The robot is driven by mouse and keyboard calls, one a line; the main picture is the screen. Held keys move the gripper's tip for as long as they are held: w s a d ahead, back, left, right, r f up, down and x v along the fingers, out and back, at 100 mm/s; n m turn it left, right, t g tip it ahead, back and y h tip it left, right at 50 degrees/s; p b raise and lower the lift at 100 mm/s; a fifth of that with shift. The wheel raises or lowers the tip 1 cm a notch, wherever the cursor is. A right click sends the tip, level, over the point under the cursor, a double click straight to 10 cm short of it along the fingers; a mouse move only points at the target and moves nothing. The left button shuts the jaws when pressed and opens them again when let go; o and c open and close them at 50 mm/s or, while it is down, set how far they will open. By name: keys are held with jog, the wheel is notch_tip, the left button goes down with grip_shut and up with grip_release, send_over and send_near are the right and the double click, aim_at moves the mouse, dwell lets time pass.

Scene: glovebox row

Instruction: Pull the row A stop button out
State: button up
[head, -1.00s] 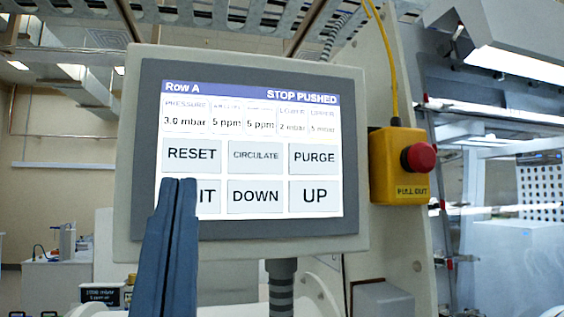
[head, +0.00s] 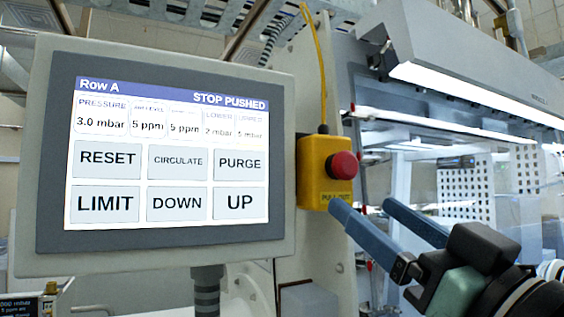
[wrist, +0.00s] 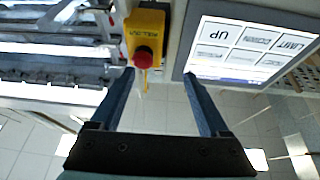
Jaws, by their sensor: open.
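The row A stop button (head: 343,165) is a red mushroom head on a yellow box (head: 314,160) with a "PULL OUT" label, right of the touch panel. The panel screen (head: 168,155) reads "Row A" and "STOP PUSHED". In the wrist view the red button (wrist: 145,57) is at the upper middle, ahead of the left fingertip and not between the fingers. My gripper (head: 360,206) is open and empty, its fingertips just below and right of the button in the head view. It also shows in the wrist view (wrist: 159,74) with its fingers wide apart.
A yellow cable (head: 315,60) runs up from the box. A grey pipe (head: 206,290) supports the panel from below. The lit glovebox (head: 470,150) with metal framing stands to the right. A pale box (head: 308,298) sits below the stop box.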

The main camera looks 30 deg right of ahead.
aim_at(350, 165)
jog(key=s+d, duration=0.4)
jog(key=shift+n+g+y, duration=0.3)
jog(key=shift+y, duration=0.1)
jog(key=p+x, duration=0.2)
jog(key=x, duration=0.2)
jog(key=p+x, duration=0.2)
jog(key=x, duration=0.2)
jog(key=r+p+x, duration=0.1)
jog(key=p+x, duration=0.2)
jog(key=x, duration=0.1)
jog(key=shift+w+a+r, duration=0.1)
jog(key=shift+a, duration=0.15)
jog(key=shift+w, duration=0.4)
grip_shut()
